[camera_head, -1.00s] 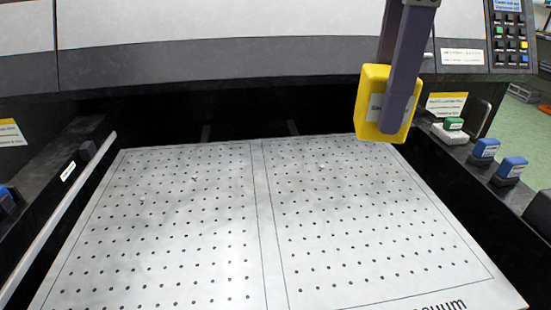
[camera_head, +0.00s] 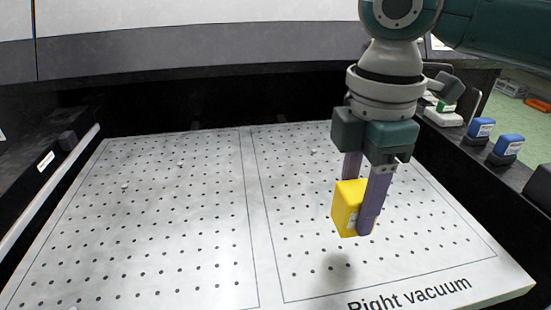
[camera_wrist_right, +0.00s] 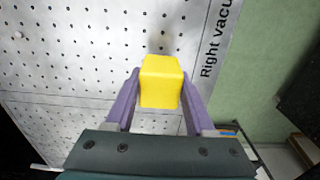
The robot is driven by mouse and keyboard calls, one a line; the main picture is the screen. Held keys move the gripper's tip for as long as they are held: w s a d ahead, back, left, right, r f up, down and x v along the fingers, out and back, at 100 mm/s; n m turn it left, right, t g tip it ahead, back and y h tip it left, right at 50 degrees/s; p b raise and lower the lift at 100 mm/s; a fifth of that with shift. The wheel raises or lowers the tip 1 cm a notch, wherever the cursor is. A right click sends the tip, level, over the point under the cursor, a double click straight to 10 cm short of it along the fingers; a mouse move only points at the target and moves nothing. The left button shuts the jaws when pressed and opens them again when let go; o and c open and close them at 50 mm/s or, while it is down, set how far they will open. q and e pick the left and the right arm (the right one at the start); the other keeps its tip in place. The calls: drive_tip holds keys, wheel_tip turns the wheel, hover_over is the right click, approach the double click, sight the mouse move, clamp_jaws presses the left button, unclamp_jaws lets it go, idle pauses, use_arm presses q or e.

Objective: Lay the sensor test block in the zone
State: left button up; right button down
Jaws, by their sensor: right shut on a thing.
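The yellow sensor test block (camera_head: 345,207) is held between the purple fingers of my right gripper (camera_head: 364,215), above the right-hand outlined zone (camera_head: 300,262) of the perforated white bed. A dark shadow lies on the bed below and to the left of the block, so the block is apart from the surface. In the right wrist view the block (camera_wrist_right: 161,82) sits between both fingertips of the gripper (camera_wrist_right: 160,100). The zone's "Right vacuum" lettering shows at its near edge. My left gripper is not in view.
A dark machine wall (camera_head: 200,100) closes off the back. The left half of the bed (camera_head: 150,220) is clear apart from tiny pale specks.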

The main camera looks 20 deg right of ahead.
sight(351, 225)
drive_tip(key=shift+f+b, duration=0.4)
drive_tip(key=shift+f, duration=1.85)
drive_tip(key=shift+c, duration=1.3)
unclamp_jaws()
drive_tip(key=shift+f, duration=0.15)
